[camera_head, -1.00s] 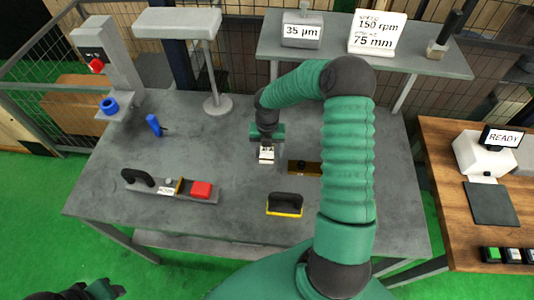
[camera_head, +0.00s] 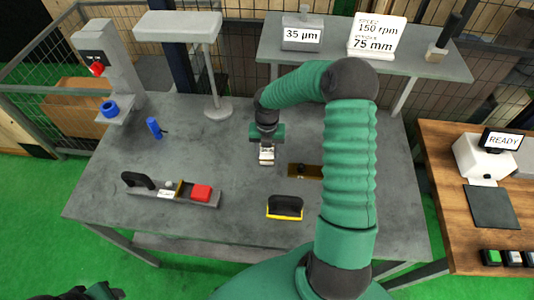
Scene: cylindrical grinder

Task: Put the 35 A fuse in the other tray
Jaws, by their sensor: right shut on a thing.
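I cannot make out any fuse marked 35 A, nor any tray I can name for certain. My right gripper (camera_head: 267,150) points down over the middle of the grey table and is shut on a small pale block (camera_head: 267,158). Whether the block touches the table is hard to tell. A brown bar with a dark knob (camera_head: 304,170) lies just right of it, partly behind my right arm. My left gripper (camera_head: 90,293) shows only as a dark shape at the bottom left edge; its fingers are not clear.
On the grey table (camera_head: 240,210) are a black-handled yellow-edged tool (camera_head: 285,207), a long fixture with a red block (camera_head: 201,192) and a blue cylinder (camera_head: 153,127). A shelf behind holds a "35 µm" sign (camera_head: 303,36). A wooden table (camera_head: 455,205) stands right.

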